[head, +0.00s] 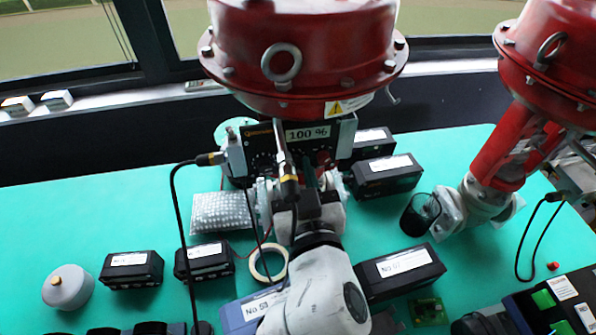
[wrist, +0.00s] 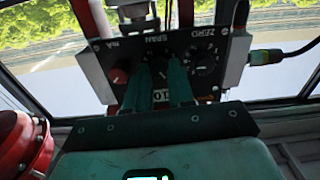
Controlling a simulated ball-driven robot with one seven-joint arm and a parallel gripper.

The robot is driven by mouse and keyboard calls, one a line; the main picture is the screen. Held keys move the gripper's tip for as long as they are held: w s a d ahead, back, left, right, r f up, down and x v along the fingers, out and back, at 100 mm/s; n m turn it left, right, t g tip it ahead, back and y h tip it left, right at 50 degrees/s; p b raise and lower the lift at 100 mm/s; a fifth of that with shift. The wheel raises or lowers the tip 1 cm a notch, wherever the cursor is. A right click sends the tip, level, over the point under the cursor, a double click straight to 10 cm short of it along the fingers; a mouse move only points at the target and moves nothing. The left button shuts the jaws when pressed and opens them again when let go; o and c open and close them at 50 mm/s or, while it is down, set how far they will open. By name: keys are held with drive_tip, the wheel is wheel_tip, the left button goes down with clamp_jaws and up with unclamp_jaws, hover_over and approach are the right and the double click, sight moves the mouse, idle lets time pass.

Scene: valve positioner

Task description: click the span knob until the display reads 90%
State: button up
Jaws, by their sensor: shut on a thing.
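The positioner's dark front panel (wrist: 210,42) fills the upper middle of the wrist view, where it appears upside down, with ZERO, SPAN and mA labels. My gripper (wrist: 162,66) has its two teal fingers around the span knob (wrist: 158,72) under the SPAN label, shut on it. The fingers hide most of the knob and its pointer. The display (head: 307,133) reads 100 % in the head view. In the wrist view it is partly hidden behind my fingers. In the head view, my gripper (head: 308,172) reaches up to the panel, and the knob is hidden.
The zero knob (wrist: 205,64) is beside my fingers, and a red knob (wrist: 119,75) is on the other side. A red actuator (head: 300,45) hangs over the panel. A cable (head: 180,215) runs down from a connector at left. Black boxes (head: 388,176) stand on the green bench (head: 130,205).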

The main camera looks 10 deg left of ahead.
drive_tip(key=shift+n, duration=0.3)
clamp_jaws()
drive_tip(key=shift+n+p, duration=0.65)
drive_tip(key=shift+n, duration=1.85)
drive_tip(key=o, duration=0.9)
unclamp_jaws()
drive_tip(key=b+v, duration=0.2)
drive_tip(key=v, duration=0.8)
drive_tip(key=shift+s, duration=0.4)
